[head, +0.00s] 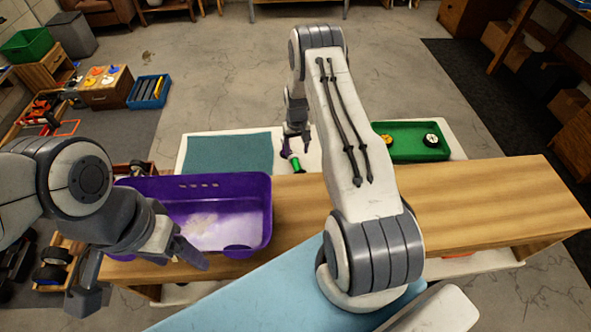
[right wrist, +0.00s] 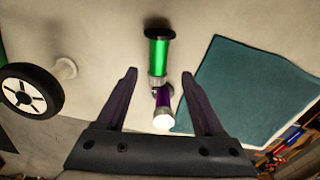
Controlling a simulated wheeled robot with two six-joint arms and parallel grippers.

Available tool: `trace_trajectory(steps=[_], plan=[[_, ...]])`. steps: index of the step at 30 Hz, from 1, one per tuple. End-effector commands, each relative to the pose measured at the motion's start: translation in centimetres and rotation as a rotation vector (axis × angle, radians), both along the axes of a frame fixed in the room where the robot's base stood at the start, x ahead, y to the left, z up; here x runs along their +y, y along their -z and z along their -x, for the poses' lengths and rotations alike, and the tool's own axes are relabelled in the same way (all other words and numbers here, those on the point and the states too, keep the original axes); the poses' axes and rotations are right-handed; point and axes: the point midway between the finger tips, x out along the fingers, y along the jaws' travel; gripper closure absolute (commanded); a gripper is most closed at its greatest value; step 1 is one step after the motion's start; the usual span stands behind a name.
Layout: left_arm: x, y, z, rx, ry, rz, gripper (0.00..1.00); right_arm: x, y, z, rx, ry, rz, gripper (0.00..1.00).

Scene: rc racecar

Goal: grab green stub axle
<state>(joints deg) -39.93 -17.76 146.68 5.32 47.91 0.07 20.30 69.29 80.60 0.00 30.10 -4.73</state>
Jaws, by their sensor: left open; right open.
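The green stub axle (right wrist: 160,57) has a green cylinder with a dark flange at its far end. It lies on the white table surface, and a purple part with a white end (right wrist: 162,105) sits in line with it, nearer to me. In the head view the green piece (head: 296,164) shows just below my right gripper (head: 298,148). In the right wrist view my right gripper (right wrist: 159,74) is open, with one finger on each side of the axle's line; no contact shows. My left gripper (head: 145,274) is open and empty by the purple bin.
A purple bin (head: 262,205) stands on the wooden table (head: 490,205). A teal mat (head: 228,153) lies left of the axle. A green tray (head: 436,132) with wheels is to the right. A wheel (right wrist: 30,92) lies left of the axle in the right wrist view.

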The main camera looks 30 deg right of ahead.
Motion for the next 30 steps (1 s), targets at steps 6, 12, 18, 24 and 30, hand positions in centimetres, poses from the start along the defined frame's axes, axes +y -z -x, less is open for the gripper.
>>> trace_trajectory(steps=[6,12,18,24,30], plan=[[0.0,2.2,0.0,0.000,-0.002,0.000,0.27,0.0,3.6,0.1,0.001,0.000,0.000,0.31],[0.0,3.0,0.0,0.000,-0.001,0.000,0.27,-0.1,5.2,0.1,0.000,0.001,0.000,0.31],[0.0,3.9,0.0,0.000,0.000,0.000,0.27,-0.2,7.7,0.5,0.002,0.002,-0.001,0.31],[0.0,5.3,0.0,0.000,0.000,0.000,0.27,-0.2,10.1,0.5,-0.001,0.001,-0.001,0.31],[0.0,5.1,0.0,0.000,0.001,0.000,0.27,-0.2,10.0,0.5,-0.001,0.001,-0.001,0.31]])
